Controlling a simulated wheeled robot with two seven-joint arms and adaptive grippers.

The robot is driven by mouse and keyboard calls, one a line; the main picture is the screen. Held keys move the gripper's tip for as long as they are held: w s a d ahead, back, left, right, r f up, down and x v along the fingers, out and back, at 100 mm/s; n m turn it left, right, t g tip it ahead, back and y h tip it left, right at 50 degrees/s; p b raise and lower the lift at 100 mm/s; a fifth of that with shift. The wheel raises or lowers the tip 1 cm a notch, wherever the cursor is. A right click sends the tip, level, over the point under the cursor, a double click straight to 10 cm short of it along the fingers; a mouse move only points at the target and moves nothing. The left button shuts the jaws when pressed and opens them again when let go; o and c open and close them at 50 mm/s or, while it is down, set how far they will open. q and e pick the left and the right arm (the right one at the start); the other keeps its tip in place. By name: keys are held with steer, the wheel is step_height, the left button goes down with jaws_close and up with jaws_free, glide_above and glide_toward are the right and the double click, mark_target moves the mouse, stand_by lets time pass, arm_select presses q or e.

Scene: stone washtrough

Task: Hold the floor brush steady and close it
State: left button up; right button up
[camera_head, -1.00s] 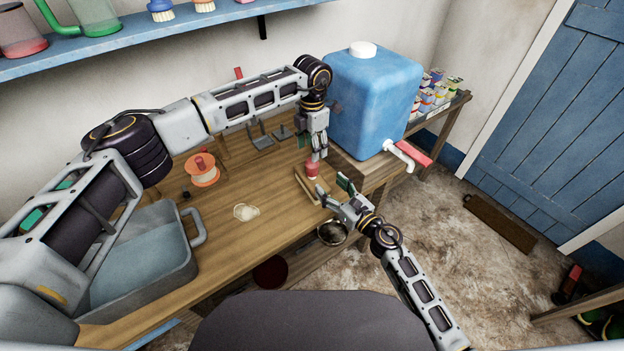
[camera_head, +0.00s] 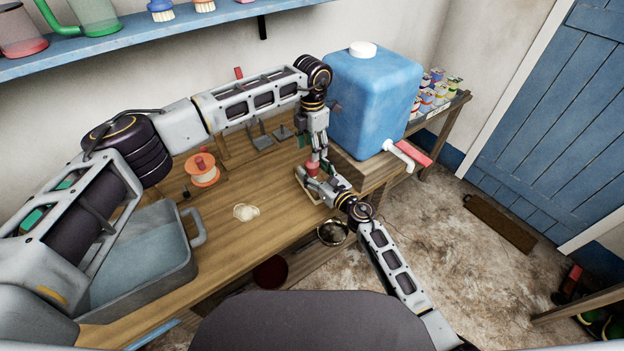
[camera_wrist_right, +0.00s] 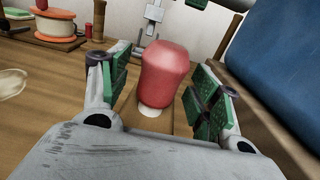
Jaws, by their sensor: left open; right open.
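A red rounded piece (camera_head: 311,169) with a whitish underside stands on a small wooden board or tray (camera_head: 302,187) near the table's front right corner. It may be the floor brush, but I see no bristles. In the right wrist view the red piece (camera_wrist_right: 164,70) is upright between the green-padded fingers of my right gripper (camera_wrist_right: 158,92), with a gap on each side. In the head view my right gripper (camera_head: 316,183) is low beside it. My left gripper (camera_head: 319,157) points down just above and beside it, open; its fingertips partly overlap the piece in view.
A blue water container (camera_head: 372,100) with a red-handled tap (camera_head: 408,153) stands close on the right. An orange spool (camera_head: 202,172) and a grey basin (camera_head: 140,265) are to the left. A pale patch (camera_head: 246,212) lies on otherwise clear tabletop.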

steer(key=shift+w+a, duration=0.3)
steer(key=shift+w, duration=0.05)
jaws_close()
arm_select(q)
steer(key=o, duration=0.6)
steer(key=shift+c, duration=0.2)
step_height(320, 180, up, 12)
stand_by(0.8)
